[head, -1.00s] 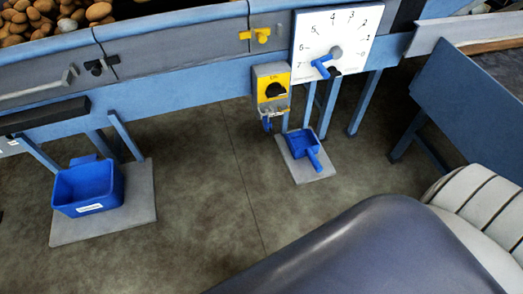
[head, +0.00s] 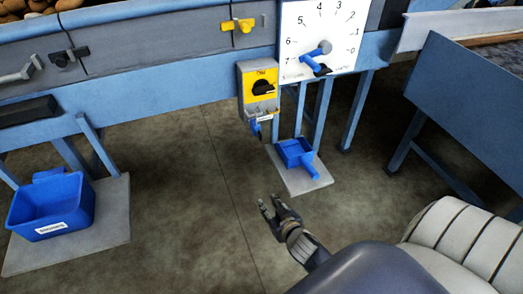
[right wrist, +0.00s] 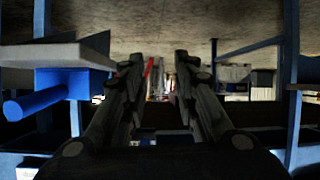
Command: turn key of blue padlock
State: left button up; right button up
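The blue padlock (head: 255,127) hangs under the grey switch box with a yellow plate and black rotary knob (head: 263,87). It is small, and its key cannot be made out clearly. My right gripper (head: 268,201) is open and empty, in front of and below the padlock, well apart from it. In the right wrist view the two fingers (right wrist: 164,68) are spread with nothing held between them; I cannot make out the padlock there. My left gripper is not in view.
A blue bin (head: 52,207) stands at left. Blue frame legs stand behind. Floor between is clear.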

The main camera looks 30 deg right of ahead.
notch_tip(320, 180, up, 7)
jog(key=w+d+t+b, duration=0.2)
jog(key=w+b, duration=0.1)
jog(key=m+t+h+b, duration=0.1)
jog(key=t+h+b, duration=0.1)
jog(key=t+b, duration=0.15)
send_near(261, 137)
jog(key=x, duration=0.8)
jog(key=shift+b, duration=0.4)
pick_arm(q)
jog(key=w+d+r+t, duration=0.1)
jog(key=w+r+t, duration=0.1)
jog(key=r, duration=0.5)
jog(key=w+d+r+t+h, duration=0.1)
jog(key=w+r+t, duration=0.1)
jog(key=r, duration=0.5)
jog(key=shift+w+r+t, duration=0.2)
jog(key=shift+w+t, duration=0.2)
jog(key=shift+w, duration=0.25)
pick_arm(e)
jog(key=shift+w+d+m, duration=0.2)
jog(key=shift+w+m, duration=0.1)
jog(key=shift+w, duration=0.35)
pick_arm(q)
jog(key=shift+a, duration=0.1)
pick_arm(e)
grip_shut()
